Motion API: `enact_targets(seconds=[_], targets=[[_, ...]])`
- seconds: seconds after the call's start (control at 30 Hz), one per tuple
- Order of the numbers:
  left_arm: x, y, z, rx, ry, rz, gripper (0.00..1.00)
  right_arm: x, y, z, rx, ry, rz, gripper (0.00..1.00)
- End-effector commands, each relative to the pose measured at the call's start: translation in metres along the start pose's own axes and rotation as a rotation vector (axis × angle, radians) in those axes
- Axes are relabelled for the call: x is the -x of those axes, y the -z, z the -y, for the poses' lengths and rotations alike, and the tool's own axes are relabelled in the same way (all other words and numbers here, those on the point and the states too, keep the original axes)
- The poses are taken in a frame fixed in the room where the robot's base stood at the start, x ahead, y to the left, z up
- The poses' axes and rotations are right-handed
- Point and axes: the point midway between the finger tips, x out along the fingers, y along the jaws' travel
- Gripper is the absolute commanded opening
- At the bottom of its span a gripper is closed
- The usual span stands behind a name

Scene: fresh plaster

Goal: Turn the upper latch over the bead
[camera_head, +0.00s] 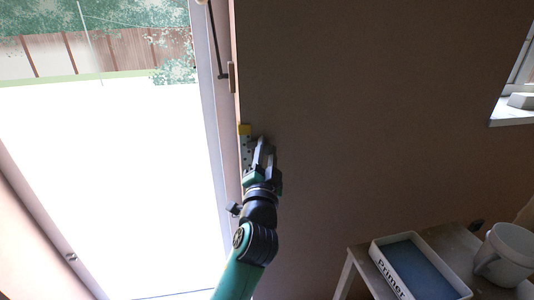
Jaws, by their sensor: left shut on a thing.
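My left gripper (262,145) reaches up to the wall corner beside the bright doorway. It is shut on a pale perforated piece with a yellow top (245,130), which looks like part of the bead; the fingers hide much of the contact. A small tan wooden block (231,77), which looks like the upper latch, sits higher on the edge of the opening. It stands upright, and the gripper is below it and apart from it. I cannot tell whether the block overlaps the bead. My right gripper is not in view.
A dark rod (216,40) runs down the frame above the block. The brown wall (370,110) right of the gripper is clear. A window sill (510,116) is at far right.

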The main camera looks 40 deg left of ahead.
Motion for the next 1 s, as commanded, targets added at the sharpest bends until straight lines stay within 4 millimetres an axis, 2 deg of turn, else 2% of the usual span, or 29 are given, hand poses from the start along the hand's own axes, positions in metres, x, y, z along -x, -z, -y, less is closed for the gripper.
enact_targets(seconds=[0.17, 0.2, 0.3, 0.33, 0.6, 0.73, 0.87, 1.0], targets=[[0.000, 0.002, 0.003, 0.000, 0.006, -0.004, 0.00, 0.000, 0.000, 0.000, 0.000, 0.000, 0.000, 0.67], [0.000, 0.002, 0.003, 0.000, 0.006, -0.004, 0.42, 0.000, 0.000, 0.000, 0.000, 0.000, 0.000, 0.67], [0.000, 0.001, 0.003, 0.000, 0.005, -0.003, 0.60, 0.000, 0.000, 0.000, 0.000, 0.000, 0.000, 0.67], [0.000, 0.001, 0.002, 0.000, 0.005, -0.003, 0.64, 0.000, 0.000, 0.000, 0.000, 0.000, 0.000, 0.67], [0.000, 0.000, 0.001, -0.001, 0.002, -0.001, 0.64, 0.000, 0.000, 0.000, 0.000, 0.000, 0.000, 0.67], [0.009, 0.001, 0.001, -0.001, 0.001, -0.002, 0.64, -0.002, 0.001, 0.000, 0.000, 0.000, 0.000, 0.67], [0.033, 0.002, 0.001, 0.000, 0.000, -0.003, 0.64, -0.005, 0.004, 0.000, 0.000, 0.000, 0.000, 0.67], [0.068, 0.002, 0.000, 0.000, -0.001, -0.004, 0.64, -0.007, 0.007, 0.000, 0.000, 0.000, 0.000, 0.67]])
